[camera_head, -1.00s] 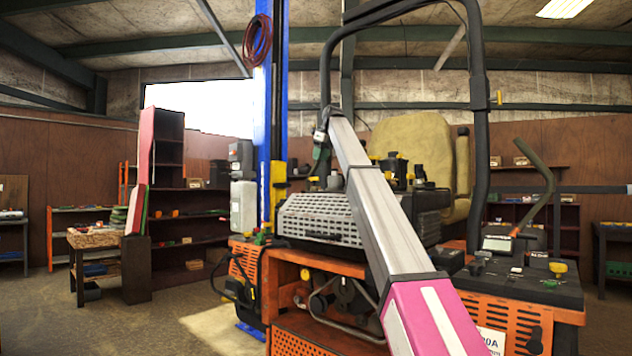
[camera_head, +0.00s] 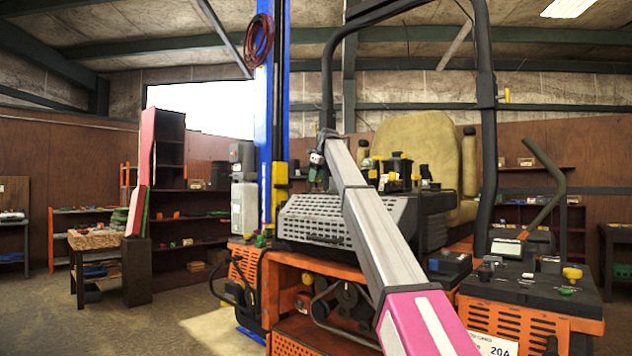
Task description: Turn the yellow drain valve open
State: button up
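The orange mower (camera_head: 275,295) stands close in front of me, with a grey slotted engine cover (camera_head: 315,218). I cannot tell which part is the drain valve. Small yellow parts show beside the black engine parts (camera_head: 416,181), and a yellow knob (camera_head: 572,273) sits on the right black panel. My grey and pink arm crosses the picture from the bottom right up to a dark joint at the left of the seat. My gripper's fingers cannot be made out; they are out of sight beyond that joint or behind the mower.
A blue lift post (camera_head: 264,130) stands just left of the mower. A black roll bar (camera_head: 485,110) and a bent lever (camera_head: 546,190) rise at the right. A wooden-topped table (camera_head: 94,239) and shelves stand at the left. Floor (camera_head: 180,318) is clear at lower left.

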jog(key=shift+w+a+f, duration=0.15)
jog(key=shift+a+f, duration=0.05)
jog(key=shift+f, duration=0.5)
jog(key=shift+c, duration=0.3)
grip_shut()
jog(key=n, duration=0.2)
jog(key=n+g, duration=0.1)
jog(key=n, duration=0.1)
jog(key=shift+w+r+g+y, duration=0.1)
jog(key=shift+g+y, duration=0.2)
jog(key=shift+y, duration=0.1)
jog(key=shift+n+g, duration=0.8)
jog(key=shift+n, duration=1.6)
